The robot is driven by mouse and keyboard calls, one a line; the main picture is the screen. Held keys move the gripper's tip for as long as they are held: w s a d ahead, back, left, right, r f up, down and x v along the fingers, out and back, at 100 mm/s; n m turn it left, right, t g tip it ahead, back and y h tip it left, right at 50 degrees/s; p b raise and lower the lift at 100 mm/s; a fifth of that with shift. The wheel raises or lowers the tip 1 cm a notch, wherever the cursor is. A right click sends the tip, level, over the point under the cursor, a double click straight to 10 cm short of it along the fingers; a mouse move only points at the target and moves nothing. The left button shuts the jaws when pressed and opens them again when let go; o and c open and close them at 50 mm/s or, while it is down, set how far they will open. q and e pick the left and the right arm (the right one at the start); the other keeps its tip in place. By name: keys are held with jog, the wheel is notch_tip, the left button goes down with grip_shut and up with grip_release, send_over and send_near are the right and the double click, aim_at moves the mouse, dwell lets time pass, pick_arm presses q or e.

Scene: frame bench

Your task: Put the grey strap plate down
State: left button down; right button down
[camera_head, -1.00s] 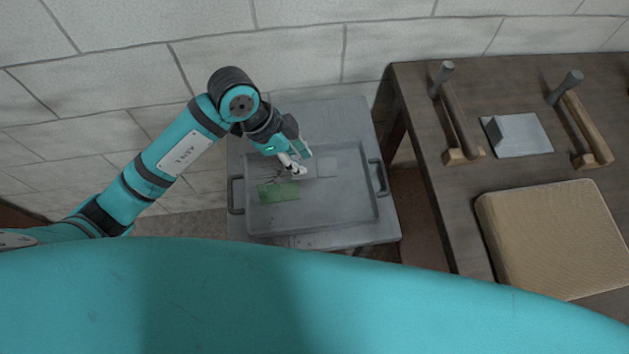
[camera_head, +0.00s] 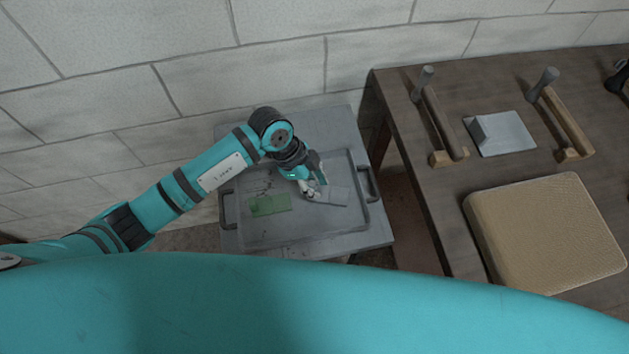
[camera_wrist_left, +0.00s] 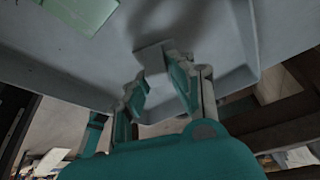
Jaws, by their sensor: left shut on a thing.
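My left gripper (camera_head: 318,191) comes in from the left over the grey tray (camera_head: 258,236). It is shut on the grey strap plate (camera_head: 335,196), a flat pale-grey piece over the right part of the tray. In the left wrist view the plate (camera_wrist_left: 152,57) shows between the fingers (camera_wrist_left: 160,92). I cannot tell whether the plate touches the tray floor. A green flat plate (camera_head: 268,205) lies in the left part of the tray and also shows at the top of the left wrist view (camera_wrist_left: 88,12). My right gripper is not in view.
The tray has raised rims and a handle at each side, and stands on a grey table (camera_head: 290,115) by a block wall. To the right, a dark wooden bench (camera_head: 450,185) carries a tan pad (camera_head: 545,232), wooden holders with grey posts (camera_head: 445,125), and a grey block on a plate (camera_head: 505,135).

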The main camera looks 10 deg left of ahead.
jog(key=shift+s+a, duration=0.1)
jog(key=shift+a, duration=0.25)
pick_arm(q)
jog(key=c, duration=1.6)
grip_release()
jog(key=shift+f, duration=0.15)
jog(key=o, duration=0.5)
jog(key=shift+c, duration=0.2)
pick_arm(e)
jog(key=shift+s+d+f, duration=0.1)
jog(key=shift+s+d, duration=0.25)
pick_arm(q)
jog(key=shift+r, duration=0.25)
jog(key=b+v, duration=0.1)
jog(key=v, duration=1.1)
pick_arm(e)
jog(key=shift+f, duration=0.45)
pick_arm(q)
jog(key=shift+f, duration=0.1)
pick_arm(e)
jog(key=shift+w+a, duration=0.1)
